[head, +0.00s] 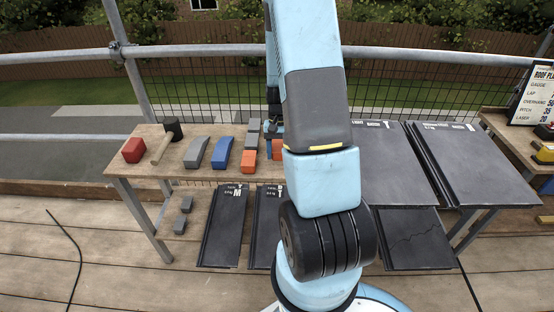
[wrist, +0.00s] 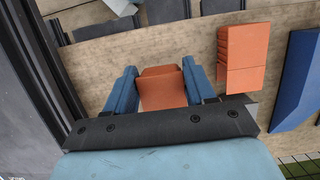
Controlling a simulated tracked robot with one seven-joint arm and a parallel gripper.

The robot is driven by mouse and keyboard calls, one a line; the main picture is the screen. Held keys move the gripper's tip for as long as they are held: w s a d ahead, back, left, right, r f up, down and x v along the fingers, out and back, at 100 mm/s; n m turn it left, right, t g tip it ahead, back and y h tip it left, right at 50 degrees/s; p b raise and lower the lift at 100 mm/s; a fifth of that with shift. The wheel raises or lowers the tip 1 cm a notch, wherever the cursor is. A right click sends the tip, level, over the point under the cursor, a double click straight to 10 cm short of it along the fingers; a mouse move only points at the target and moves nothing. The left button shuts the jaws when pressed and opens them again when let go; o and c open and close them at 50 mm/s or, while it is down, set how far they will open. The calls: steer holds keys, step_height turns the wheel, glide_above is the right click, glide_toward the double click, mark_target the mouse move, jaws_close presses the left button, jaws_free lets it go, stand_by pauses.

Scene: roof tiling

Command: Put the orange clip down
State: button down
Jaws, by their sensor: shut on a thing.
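The orange clip (wrist: 162,88) is between the two blue fingers of my gripper (wrist: 160,88) in the wrist view, and the gripper is shut on it. In the head view my gripper (head: 273,130) is over the bench, partly hidden behind my arm, with the held clip (head: 277,151) just below it. I cannot tell whether the clip touches the bench top. More orange clips (head: 248,161) lie on the bench just to the left in the head view; they show to the right of my gripper in the wrist view (wrist: 242,60).
Dark tiles (head: 395,165) cover the right side. More tiles (head: 223,228) lie lower in front.

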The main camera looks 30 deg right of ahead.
mark_target(278, 158)
steer(key=shift+w+f, duration=0.2)
steer(key=shift+f, duration=1.65)
steer(key=shift+c, duration=1.9)
jaws_free()
steer(key=shift+d+r, duration=0.1)
